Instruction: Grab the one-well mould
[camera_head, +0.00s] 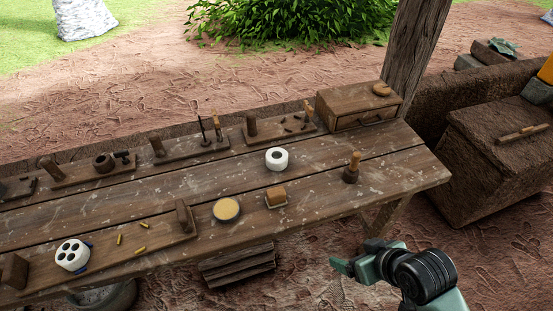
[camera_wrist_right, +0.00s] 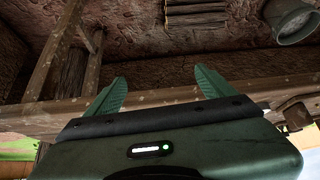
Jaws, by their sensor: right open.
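The one-well mould (camera_head: 276,159) is a short white cylinder with a single dark hole in its top. It stands upright on the wooden table in the head view, right of the middle. Another white mould with several wells (camera_head: 72,255) sits at the table's front left. My right gripper (camera_head: 338,264) is in front of the table's near edge, well short of the one-well mould and to its lower right. In the right wrist view its two green fingers (camera_wrist_right: 158,78) are apart with nothing between them. My left gripper is not in view.
A wooden drawer box (camera_head: 358,105) and tool racks line the back. A wooden post (camera_head: 415,50) rises behind.

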